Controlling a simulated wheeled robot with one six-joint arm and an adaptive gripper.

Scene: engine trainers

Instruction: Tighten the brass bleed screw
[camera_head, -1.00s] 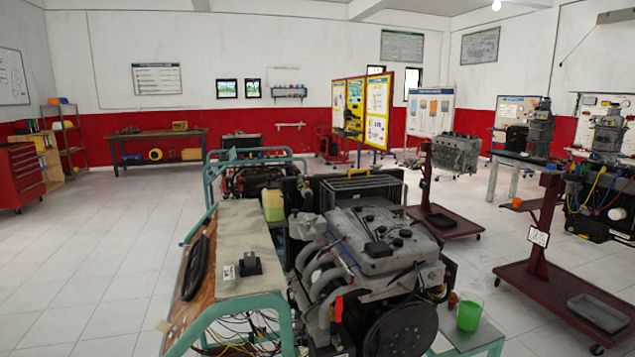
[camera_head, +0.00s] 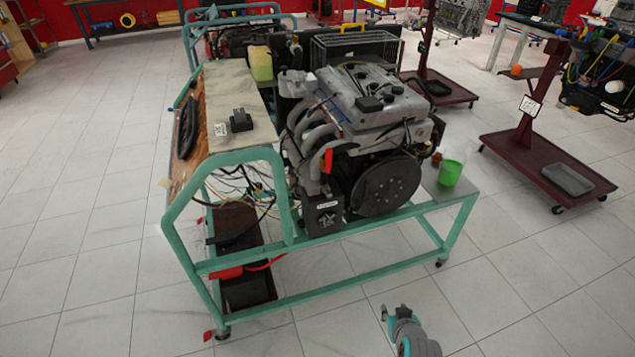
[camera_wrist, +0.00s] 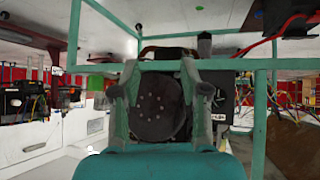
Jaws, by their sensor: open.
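The brass bleed screw cannot be made out in either view. The grey engine (camera_head: 375,115) sits on a teal tube frame (camera_head: 330,258), with a dark round pulley (camera_head: 388,187) at its front. My gripper (camera_head: 386,316) is at the bottom of the head view, in front of the frame and apart from it. In the wrist view, which looks upside down, my gripper (camera_wrist: 153,82) has its two fingers spread and nothing between them. The pulley (camera_wrist: 157,108) shows beyond the fingers.
A green cup (camera_head: 450,172) stands on the frame's side shelf (camera_head: 440,186), beside a small orange-brown item (camera_head: 437,159). Loose wires (camera_head: 240,185) hang under the left panel. A maroon stand (camera_head: 525,150) is at the right. The tiled floor in front is clear.

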